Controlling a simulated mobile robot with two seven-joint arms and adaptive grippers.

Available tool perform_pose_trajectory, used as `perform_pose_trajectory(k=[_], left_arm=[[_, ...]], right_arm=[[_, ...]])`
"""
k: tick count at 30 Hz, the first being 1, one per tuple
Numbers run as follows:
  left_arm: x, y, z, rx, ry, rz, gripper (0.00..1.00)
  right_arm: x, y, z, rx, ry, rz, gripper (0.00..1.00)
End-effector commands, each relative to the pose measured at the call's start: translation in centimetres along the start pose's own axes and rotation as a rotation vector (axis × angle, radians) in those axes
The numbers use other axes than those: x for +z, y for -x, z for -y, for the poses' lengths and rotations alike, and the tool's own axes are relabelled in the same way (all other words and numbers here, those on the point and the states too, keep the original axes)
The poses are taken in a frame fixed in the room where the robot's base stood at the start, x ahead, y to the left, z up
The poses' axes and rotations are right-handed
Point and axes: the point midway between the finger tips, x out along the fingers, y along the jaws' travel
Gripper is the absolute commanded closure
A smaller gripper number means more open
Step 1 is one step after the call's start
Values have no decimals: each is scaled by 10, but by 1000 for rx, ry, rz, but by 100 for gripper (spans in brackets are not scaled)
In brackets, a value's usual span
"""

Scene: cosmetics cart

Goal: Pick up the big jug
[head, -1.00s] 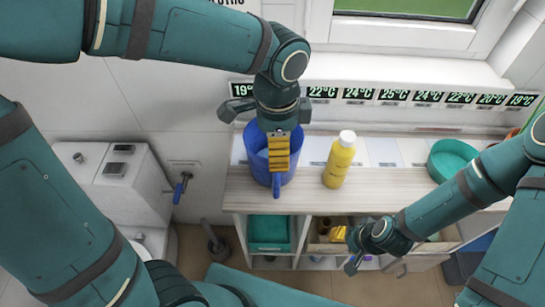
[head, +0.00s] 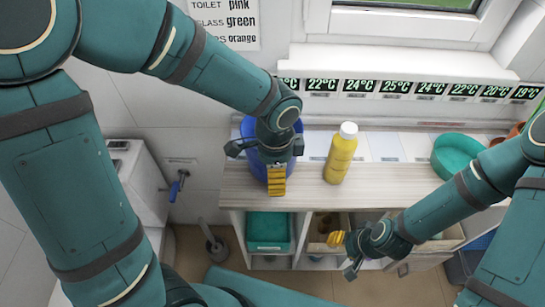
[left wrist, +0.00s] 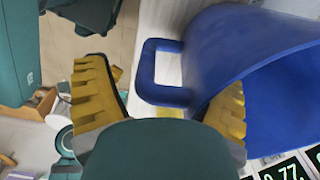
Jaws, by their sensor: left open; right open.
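The big blue jug (head: 250,128) stands on the wooden counter, partly hidden behind my left gripper (head: 277,180). In the left wrist view the jug (left wrist: 285,95) lies at the right with its rim and opening showing. Its handle (left wrist: 163,95) appears between the two yellow fingers of the open left gripper (left wrist: 162,78). The right finger overlaps the jug's wall in the picture; I cannot tell whether it touches. In the head view the handle is hidden by the gripper. My right gripper (head: 345,254) is open and empty in front of the counter's lower shelves.
A yellow bottle (head: 340,158) stands upright on the counter right of the jug. A teal bowl (head: 459,157) stands farther right. A row of temperature displays (head: 394,88) lines the wall behind. A teal box (head: 268,230) is in the shelf below.

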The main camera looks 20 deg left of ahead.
Motion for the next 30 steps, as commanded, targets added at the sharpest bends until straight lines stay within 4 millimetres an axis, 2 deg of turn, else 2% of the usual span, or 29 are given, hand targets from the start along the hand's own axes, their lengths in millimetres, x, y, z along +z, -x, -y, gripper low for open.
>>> perform_pose_trajectory(k=[6,8,9,13,23,30], left_arm=[[0,0,0,0,0,0,17],[0,0,0,0,0,-1,35],[0,0,0,0,1,0,49],[0,0,0,0,1,0,94],[0,1,0,-1,0,-1,96],[0,8,0,-2,1,-2,96]], right_arm=[[0,0,0,0,0,1,53],[0,0,0,0,0,1,53],[0,0,0,0,0,1,53],[0,0,0,0,0,1,53],[0,0,0,0,0,0,53],[-1,2,1,0,-1,-1,53]])
